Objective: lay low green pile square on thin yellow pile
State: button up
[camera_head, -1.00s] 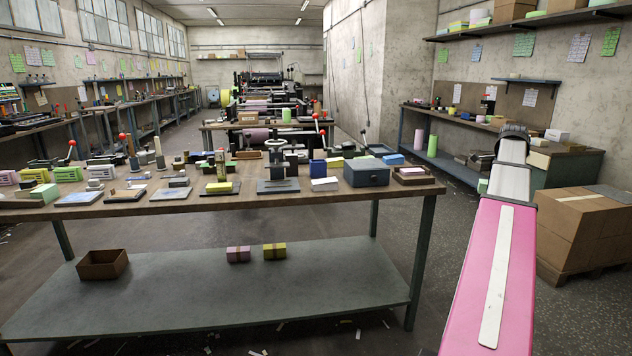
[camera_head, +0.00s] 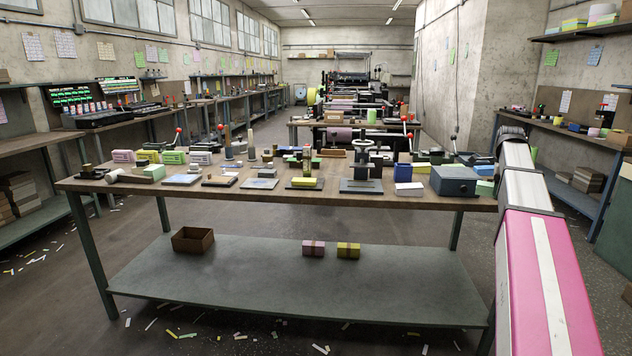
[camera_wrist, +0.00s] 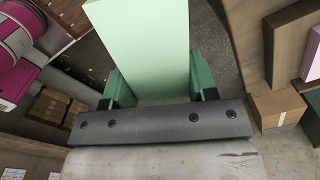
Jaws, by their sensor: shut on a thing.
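My gripper (camera_wrist: 160,82) is shut on the low green pile (camera_wrist: 138,35), a pale green block that extends up out of the wrist view. A small pale green patch beside my arm in the head view (camera_head: 484,187) looks like the same pile; my arm hides the rest of my gripper there. The thin yellow pile (camera_head: 305,182) lies on a dark board on the workbench, right of the bench's middle. The held pile is apart from it, off toward the bench's right end.
The workbench (camera_head: 240,200) is crowded with boards, small piles and tools. A blue-grey box (camera_head: 453,180) and a white pile (camera_head: 409,189) stand right of the yellow pile.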

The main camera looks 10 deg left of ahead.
aim_at(311, 180)
jog(key=w+a+f+n, duration=0.1)
jog(key=w+a, duration=0.1)
jog(key=a, duration=1.5)
jog(key=w+a+n, duration=0.2)
jog(key=a, duration=1.5)
jog(key=s+a+n, duration=0.1)
jog(key=s+a, duration=0.2)
jog(key=a, duration=0.8)
jog(key=s+a+f, duration=0.1)
jog(key=s+a, duration=0.3)
jog(key=a, duration=0.6)
jog(key=s+a+n, duration=0.1)
jog(key=s+a, duration=0.2)
jog(key=a, duration=0.8)
jog(key=w, duration=0.4)
jog(key=w+a, duration=0.1)
jog(key=w, duration=0.8)
jog(key=shift+w+a+f, duration=0.1)
jog(key=shift+w+a, duration=0.05)
jog(key=shift+w, duration=0.2)
jog(key=w, duration=0.3)
jog(key=shift+w+a+f, duration=0.2)
jog(key=shift+w+f, duration=0.2)
jog(key=shift+f, duration=0.35)
jog(key=shift+f, duration=0.1)
jog(key=o, duration=1)
